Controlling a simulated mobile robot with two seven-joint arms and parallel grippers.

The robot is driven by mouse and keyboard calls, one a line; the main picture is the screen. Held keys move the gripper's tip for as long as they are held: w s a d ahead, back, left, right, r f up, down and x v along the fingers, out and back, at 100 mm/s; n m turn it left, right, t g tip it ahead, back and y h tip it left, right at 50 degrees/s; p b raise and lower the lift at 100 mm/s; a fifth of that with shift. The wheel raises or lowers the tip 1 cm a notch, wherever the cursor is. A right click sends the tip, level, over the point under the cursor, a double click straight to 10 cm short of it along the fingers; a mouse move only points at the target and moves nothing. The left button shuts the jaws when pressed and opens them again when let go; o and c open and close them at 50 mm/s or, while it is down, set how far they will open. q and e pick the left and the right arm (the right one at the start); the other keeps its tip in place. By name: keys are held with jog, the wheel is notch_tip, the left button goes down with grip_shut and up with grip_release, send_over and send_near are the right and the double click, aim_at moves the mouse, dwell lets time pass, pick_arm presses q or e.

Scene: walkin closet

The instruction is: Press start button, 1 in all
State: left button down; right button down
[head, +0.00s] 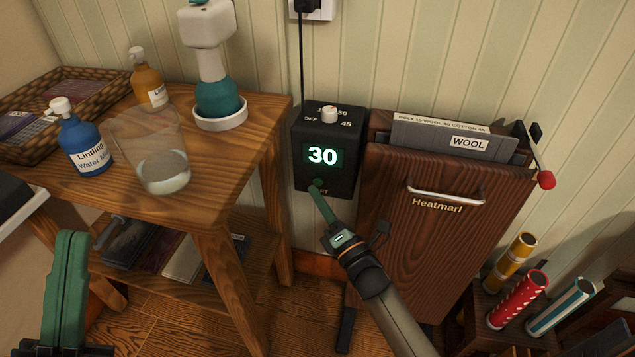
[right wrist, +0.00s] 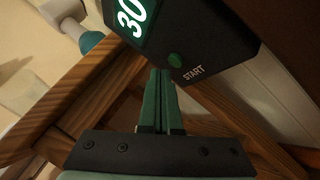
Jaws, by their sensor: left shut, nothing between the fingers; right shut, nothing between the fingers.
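My left gripper (head: 71,240) is shut and empty at lower left.
The Heatmarl press (head: 430,220) holds a grey WOOL card (head: 455,141) and has a red-tipped lever (head: 546,180). A wooden table (head: 230,135) at left carries a glass jar (head: 160,160), bottles and a steamer. Patterned rolls (head: 518,297) stand at lower right.

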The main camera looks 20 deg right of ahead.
jog(key=shift+w+d, duration=0.25)
jog(key=shift+w, duration=0.1)
jog(key=shift+w+d, duration=0.2)
jog(key=shift+w, duration=0.1)
dwell(0.7)
jog(key=shift+s, duration=0.1)
jog(key=shift+s+a, duration=0.4)
jog(key=shift+s, duration=0.15)
